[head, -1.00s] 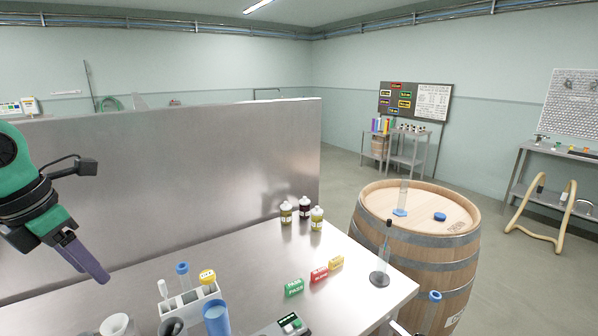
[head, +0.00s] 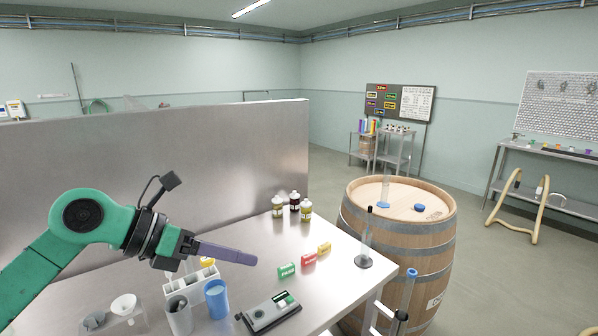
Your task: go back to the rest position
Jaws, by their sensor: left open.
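My left gripper (head: 222,253) shows in the head view, its arm coming in from the left. Its purple fingers point right, above the steel table (head: 335,268), and it holds nothing that I can see. The fingers overlap in this view. The gripper hangs over the white rack (head: 203,277) and hides part of it and of a yellow-capped item. My right gripper does not show.
A blue cup (head: 216,299), a grey device (head: 271,312) and green, red and yellow blocks (head: 309,261) are on the table. Several bottles (head: 294,202) stand near the steel partition (head: 240,150). A barrel (head: 397,240) stands right of the table.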

